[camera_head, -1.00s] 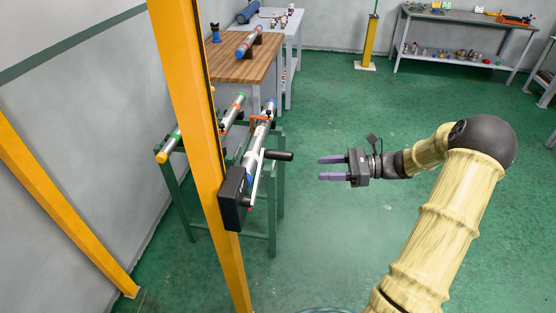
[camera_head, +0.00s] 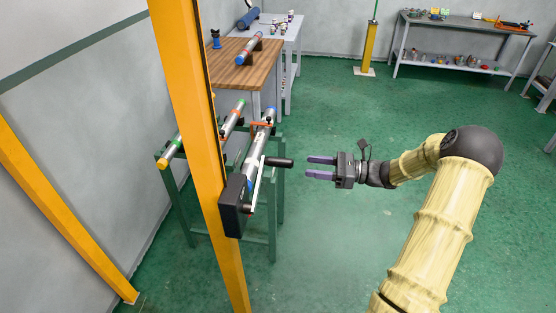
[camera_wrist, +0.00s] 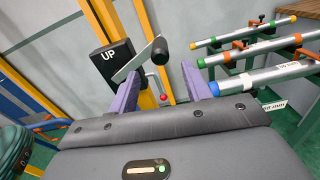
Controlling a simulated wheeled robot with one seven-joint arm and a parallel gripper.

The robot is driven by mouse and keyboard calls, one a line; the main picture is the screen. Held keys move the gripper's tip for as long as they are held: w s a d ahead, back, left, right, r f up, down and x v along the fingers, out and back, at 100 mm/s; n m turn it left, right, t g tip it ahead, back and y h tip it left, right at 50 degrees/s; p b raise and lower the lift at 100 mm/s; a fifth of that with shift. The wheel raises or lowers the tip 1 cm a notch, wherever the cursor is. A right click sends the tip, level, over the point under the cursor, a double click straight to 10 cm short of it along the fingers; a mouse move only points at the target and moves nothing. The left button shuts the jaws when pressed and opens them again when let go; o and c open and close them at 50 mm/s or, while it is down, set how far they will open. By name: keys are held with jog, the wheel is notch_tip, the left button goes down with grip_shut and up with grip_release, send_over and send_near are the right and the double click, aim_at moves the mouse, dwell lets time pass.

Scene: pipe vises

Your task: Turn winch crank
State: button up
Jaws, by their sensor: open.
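The winch is a black box (camera_head: 233,205) on a yellow post, with a pale crank arm (camera_head: 257,186) ending in a black handle (camera_head: 279,162) that points right. In the wrist view the winch box (camera_wrist: 109,61) reads "UP", and the crank arm (camera_wrist: 130,64) and black handle (camera_wrist: 160,49) show ahead of the fingers. My gripper (camera_head: 308,168) has two purple fingers, open and empty. It is just right of the handle, pointing at it, with a small gap between. In the wrist view the handle appears between and beyond the fingertips (camera_wrist: 160,72).
The yellow post (camera_head: 190,110) stands at left. Behind it, a green stand (camera_head: 273,225) holds several pipes (camera_head: 232,120) with clamps. A wooden-topped bench (camera_head: 222,66) is farther back. A red-knobbed lever (camera_wrist: 163,98) shows below the handle.

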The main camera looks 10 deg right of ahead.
aim_at(265, 161)
jog(key=p+x, duration=0.2)
jog(key=x, duration=0.9)
jog(key=shift+a, duration=0.15)
grip_shut()
